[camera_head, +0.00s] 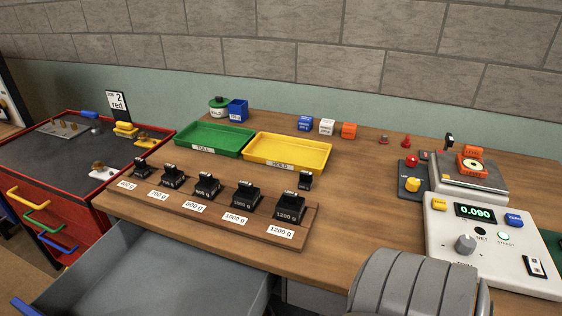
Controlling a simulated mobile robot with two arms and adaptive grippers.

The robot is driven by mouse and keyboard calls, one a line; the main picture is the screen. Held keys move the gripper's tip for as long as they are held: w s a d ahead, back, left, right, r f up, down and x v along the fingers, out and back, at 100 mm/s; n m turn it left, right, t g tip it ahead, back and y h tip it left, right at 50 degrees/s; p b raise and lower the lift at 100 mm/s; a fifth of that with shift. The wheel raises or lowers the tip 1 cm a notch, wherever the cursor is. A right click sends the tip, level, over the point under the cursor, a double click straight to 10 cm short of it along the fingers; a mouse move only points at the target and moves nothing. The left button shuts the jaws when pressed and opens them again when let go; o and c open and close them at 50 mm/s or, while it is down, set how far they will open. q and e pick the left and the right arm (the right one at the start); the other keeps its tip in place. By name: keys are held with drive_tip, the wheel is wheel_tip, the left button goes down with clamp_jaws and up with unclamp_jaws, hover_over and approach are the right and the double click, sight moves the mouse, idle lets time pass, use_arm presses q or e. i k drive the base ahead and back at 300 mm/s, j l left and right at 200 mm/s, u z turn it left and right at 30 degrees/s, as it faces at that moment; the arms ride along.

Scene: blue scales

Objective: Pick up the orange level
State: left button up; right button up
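An orange object that looks like the level (472,163) sits on top of the scale's weighing plate (452,177) at the right. It has a dark round part in its middle and an upright orange piece with a small label behind it. The label is too small to read surely. Neither of my grippers is in view, so nothing shows them near the orange object.
A white scale console (490,240) reads 0.090 in front of the plate. Black weights (207,187) stand in a wooden rack. Green (213,139) and yellow (288,152) trays lie behind. A grey ribbed shape covers the bench's front right.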

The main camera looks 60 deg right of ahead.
sight(469, 163)
drive_tip(key=z, duration=2.95)
drive_tip(key=l+u, duration=1)
drive_tip(key=k+l, duration=0.05)
